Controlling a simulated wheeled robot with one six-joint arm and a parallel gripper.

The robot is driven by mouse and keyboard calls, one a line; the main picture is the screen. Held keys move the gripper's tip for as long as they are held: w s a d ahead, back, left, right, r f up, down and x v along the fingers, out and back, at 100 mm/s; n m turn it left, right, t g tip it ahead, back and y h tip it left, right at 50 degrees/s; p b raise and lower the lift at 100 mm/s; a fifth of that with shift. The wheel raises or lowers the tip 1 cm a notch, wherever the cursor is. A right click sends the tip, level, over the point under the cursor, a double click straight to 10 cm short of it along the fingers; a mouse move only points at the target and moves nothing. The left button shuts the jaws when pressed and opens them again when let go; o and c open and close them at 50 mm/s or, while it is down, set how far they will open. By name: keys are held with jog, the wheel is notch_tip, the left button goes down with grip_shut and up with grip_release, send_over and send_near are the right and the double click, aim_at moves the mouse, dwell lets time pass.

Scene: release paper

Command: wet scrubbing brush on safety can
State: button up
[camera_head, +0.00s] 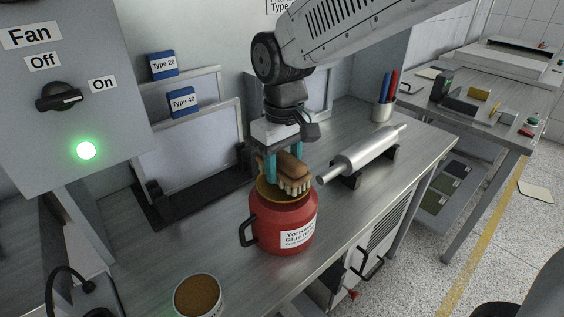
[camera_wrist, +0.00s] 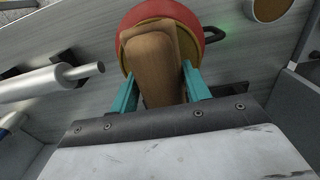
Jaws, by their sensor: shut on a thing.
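The scrubbing brush (camera_head: 293,172) has a brown wooden back and pale bristles that point down. My gripper (camera_head: 271,168) is shut on it, with a teal finger on each side of the wooden back. The brush is at the top of the red safety can (camera_head: 285,228), over its yellowish round top. I cannot tell whether the bristles touch that top. In the wrist view the brush back (camera_wrist: 155,62) lies between the fingers (camera_wrist: 160,88) and covers most of the can's top; the can's red rim (camera_wrist: 142,14) shows around it.
A metal roller (camera_head: 362,153) on a black stand is right of the can. A round container with brown contents (camera_head: 198,296) stands in front. A pen cup (camera_head: 382,110) is at the back. The Fan switch box (camera_head: 70,85) is at the left. Bare bench lies left of the can.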

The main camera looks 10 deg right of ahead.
aim_at(284, 155)
jog(key=shift+f, duration=1.1)
dwell(1.1)
dwell(0.6)
jog(key=shift+r, duration=3.55)
